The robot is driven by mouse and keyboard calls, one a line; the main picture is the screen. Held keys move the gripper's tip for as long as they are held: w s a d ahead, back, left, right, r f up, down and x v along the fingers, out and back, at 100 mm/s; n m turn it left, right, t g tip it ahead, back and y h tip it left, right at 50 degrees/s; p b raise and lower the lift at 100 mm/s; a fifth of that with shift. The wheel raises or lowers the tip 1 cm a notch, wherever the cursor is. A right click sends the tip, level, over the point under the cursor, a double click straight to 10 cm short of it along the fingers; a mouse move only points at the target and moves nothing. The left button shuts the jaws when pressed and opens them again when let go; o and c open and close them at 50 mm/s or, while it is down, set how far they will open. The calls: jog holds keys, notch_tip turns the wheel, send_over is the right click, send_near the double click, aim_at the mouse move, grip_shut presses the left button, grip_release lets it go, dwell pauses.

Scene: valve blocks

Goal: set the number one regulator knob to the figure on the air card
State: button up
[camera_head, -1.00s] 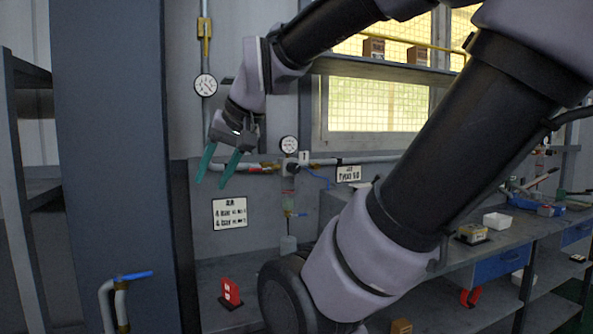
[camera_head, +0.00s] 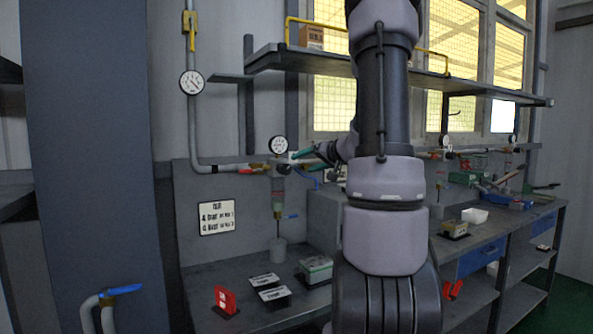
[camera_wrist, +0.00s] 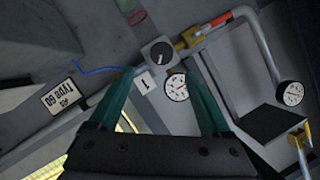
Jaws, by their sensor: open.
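The number one regulator knob (camera_wrist: 160,53) is a dark round knob with a pale pointer mark, on a grey block in the pipe line. In the wrist view it lies between and beyond my gripper's (camera_wrist: 160,63) two teal fingertips, which are apart with nothing held. A white tag marked 1 (camera_wrist: 146,83) and a white gauge (camera_wrist: 177,87) sit close by. In the head view my gripper (camera_head: 301,161) is at the regulator, below the gauge (camera_head: 279,145); the knob is hard to make out there. The air card (camera_head: 216,217) hangs on the panel at left, with bar figures too small to read surely.
A second gauge (camera_head: 192,83) is on the upright pipe. A shelf (camera_head: 390,80) runs above the pipe. The bench holds a red stand (camera_head: 226,300), black-and-white plates (camera_head: 268,287) and a boxed block (camera_head: 316,269). A blue-handled valve (camera_head: 123,290) stands front left.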

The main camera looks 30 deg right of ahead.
aim_at(287, 168)
jog(key=x, duration=1)
jog(key=shift+w+a+f, duration=0.1)
jog(key=shift+a, duration=0.1)
jog(key=shift+c, duration=0.4)
grip_shut()
